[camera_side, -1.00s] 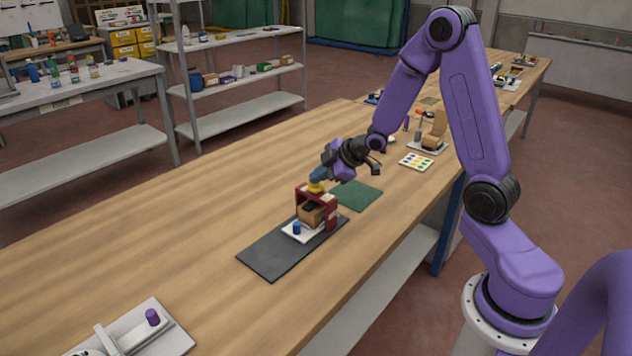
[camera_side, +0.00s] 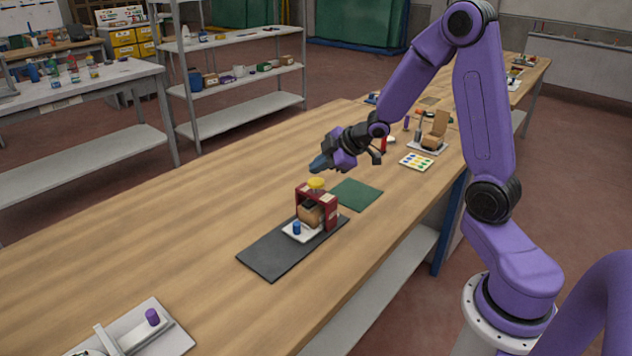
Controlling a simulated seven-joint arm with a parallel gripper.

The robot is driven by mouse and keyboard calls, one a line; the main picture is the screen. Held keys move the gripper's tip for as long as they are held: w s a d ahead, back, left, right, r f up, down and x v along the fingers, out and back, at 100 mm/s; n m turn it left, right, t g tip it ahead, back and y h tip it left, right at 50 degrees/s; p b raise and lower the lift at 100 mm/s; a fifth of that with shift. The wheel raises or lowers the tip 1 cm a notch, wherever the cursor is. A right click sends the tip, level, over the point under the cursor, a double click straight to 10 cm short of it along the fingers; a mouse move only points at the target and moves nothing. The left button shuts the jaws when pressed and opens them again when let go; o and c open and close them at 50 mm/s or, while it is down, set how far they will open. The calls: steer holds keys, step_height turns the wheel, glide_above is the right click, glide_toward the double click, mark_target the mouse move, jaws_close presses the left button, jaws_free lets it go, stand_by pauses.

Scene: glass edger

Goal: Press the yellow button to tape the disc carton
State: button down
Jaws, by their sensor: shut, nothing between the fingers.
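The yellow button (camera_side: 316,184) sits on top of a small dark red taping frame (camera_side: 330,213). A brown disc carton (camera_side: 310,214) with a dark patch on top stands inside the frame, on a white base plate (camera_side: 299,235). A blue peg (camera_side: 297,228) stands at the front of that plate. My gripper (camera_side: 317,164) is shut and empty. It is above the yellow button and apart from it, with a visible gap. Part of the carton is hidden by the frame's near post.
A dark grey mat (camera_side: 275,253) lies in front of the frame and a green mat (camera_side: 357,194) behind it. A card of coloured dots (camera_side: 416,161) lies to the right. A fixture with a purple knob (camera_side: 153,317) is at lower left. The wooden table's left side is clear.

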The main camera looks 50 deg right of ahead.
mark_target(319, 183)
steer(key=shift+r, duration=2.15)
steer(key=shift+a, duration=0.15)
steer(key=s+a+g+h, duration=0.1)
steer(key=s+a+g, duration=0.2)
steer(key=s+a, duration=0.9)
steer(key=s+a+n+g, duration=0.1)
steer(key=s+g, duration=0.4)
steer(key=s, duration=1.6)
steer(key=shift+s+a+f+g+h, duration=0.15)
steer(key=shift+s+a+g+h, duration=0.15)
steer(key=shift+s+a+g, duration=0.15)
